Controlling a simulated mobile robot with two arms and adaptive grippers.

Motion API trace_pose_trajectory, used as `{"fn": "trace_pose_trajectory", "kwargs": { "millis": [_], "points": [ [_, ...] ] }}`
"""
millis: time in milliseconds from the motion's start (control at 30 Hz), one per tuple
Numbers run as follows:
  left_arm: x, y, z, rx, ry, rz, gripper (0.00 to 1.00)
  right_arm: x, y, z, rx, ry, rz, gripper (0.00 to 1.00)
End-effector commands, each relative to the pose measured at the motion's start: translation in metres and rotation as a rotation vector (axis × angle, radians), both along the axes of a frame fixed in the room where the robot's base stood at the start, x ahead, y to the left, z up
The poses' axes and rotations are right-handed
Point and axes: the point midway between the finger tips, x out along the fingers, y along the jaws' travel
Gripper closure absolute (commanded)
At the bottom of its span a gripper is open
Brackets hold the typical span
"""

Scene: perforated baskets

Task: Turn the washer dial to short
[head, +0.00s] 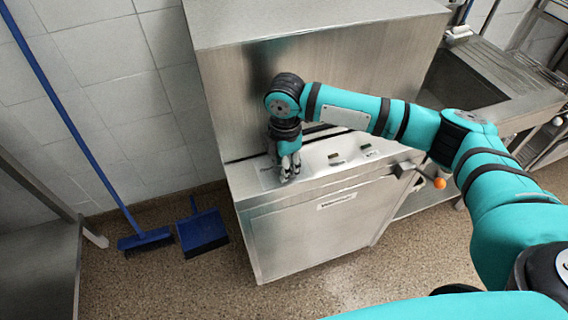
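The washer (310,235) is a stainless steel machine with a sloped control panel (325,168) above its front door. My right gripper (290,172) points down at the left part of this panel, with its fingertips at or just above the surface. I cannot make out the dial; the fingers may cover it. I cannot tell whether the fingers touch or grip anything, or how far apart they are. Small dark marks show on the panel to the right of the gripper. My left gripper is not in view.
A blue broom (145,238) and a blue dustpan (203,232) are left of the washer. A steel sink (465,80) stands to the right. A handle with an orange ball (440,183) sticks out at the washer's right side. The floor (180,285) in front is clear.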

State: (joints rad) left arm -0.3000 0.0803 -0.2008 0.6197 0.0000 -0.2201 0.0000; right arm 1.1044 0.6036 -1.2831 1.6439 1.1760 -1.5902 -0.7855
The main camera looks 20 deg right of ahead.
Motion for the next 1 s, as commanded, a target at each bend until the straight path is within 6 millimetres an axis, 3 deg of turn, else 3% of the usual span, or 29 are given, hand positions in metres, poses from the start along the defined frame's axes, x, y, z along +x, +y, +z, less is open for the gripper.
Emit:
{"fn": "trace_pose_trajectory", "kwargs": {
  "millis": [367,1000],
  "points": [
    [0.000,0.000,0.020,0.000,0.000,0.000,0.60,-0.001,0.000,0.004,0.000,0.004,-0.072,1.00],
    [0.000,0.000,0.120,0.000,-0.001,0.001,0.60,-0.001,0.001,0.007,-0.001,0.007,-0.622,1.00]
  ]
}}
